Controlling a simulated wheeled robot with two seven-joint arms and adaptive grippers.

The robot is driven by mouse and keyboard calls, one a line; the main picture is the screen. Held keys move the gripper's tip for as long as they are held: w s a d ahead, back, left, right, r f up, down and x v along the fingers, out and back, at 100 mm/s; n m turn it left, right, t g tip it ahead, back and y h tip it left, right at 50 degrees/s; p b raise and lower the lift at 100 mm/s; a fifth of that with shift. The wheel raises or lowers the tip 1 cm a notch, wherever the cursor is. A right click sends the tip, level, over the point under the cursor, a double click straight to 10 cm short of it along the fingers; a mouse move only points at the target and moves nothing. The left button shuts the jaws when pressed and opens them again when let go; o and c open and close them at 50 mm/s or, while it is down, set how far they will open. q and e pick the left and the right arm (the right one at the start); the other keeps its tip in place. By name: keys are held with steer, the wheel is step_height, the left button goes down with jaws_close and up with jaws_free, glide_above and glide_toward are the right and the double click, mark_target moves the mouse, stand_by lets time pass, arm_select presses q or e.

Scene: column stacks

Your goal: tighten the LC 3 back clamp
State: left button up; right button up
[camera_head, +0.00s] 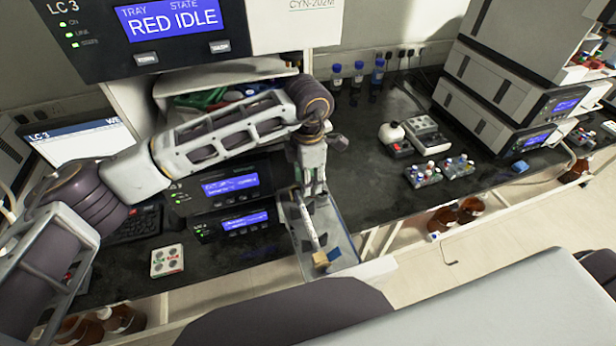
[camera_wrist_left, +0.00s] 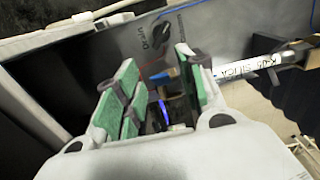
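My left gripper (camera_head: 313,192) points down over the back part of a grey tray (camera_head: 342,250) in front of the LC 3 stack. In the left wrist view its green-padded fingers (camera_wrist_left: 160,88) stand apart, so it is open. A small blue and brown part (camera_wrist_left: 172,80) shows in the gap between them; I cannot tell whether it is the back clamp or whether a finger touches it. In the head view the gripper hides the clamp area. My right gripper is not in view.
The lit LC 3 modules (camera_head: 230,188) stand close left of the gripper. A tan block (camera_head: 322,259) sits at the tray's front end. A small white panel with coloured buttons (camera_head: 167,261) lies on the bench at left. The dark bench (camera_head: 375,185) right of the tray is mostly clear.

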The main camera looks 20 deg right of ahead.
arm_select(q)
steer(key=shift+c, duration=0.3)
jaws_close()
